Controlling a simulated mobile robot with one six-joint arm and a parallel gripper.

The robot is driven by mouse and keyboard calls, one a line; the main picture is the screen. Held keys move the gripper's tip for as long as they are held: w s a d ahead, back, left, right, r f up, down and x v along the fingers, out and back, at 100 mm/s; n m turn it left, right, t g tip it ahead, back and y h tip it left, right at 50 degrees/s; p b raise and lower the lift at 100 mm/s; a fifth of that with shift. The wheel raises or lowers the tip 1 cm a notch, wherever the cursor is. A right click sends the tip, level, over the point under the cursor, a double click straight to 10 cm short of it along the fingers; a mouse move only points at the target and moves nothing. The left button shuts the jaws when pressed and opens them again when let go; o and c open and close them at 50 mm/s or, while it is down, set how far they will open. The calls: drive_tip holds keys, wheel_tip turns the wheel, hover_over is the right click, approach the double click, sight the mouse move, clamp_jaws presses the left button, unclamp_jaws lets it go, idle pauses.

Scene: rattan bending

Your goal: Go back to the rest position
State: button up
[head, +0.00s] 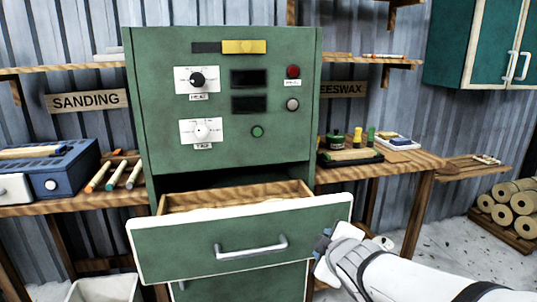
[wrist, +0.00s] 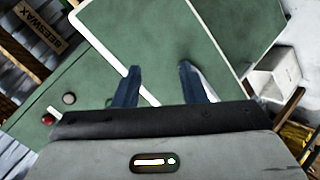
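My gripper (head: 322,246) is at the lower right in the head view, beside the right end of the open drawer's green front (head: 180,246). In the wrist view my gripper (wrist: 160,67) has its two blue fingers spread apart, with nothing held between them. Green panels with white edges (wrist: 215,30) lie beyond the fingers. I cannot tell whether a finger touches the drawer. The drawer handle (head: 250,247) is clear of my gripper in the head view.
The drawer sticks out of the green control cabinet (head: 220,160). Wooden benches stand on both sides, with a blue box (head: 55,172) at left and beeswax items (head: 350,155) at right. A white bin (head: 105,289) is at lower left. Rattan rolls (head: 510,205) lie at right, with open floor before them.

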drive_tip(key=s+d+r+m+g+p, duration=0.1)
drive_tip(key=s+r+m+g+p, duration=0.3)
drive_tip(key=s+m+p, duration=0.2)
drive_tip(key=s+d+r+m+g+h+p, duration=0.1)
drive_tip(key=s+r+m+g+p, duration=0.3)
drive_tip(key=s, duration=0.6)
drive_tip(key=m+g+p, duration=0.1)
drive_tip(key=m+p, duration=0.1)
drive_tip(key=p, duration=0.1)
drive_tip(key=shift+d+r+m, duration=0.35)
drive_tip(key=shift+d+m, duration=0.05)
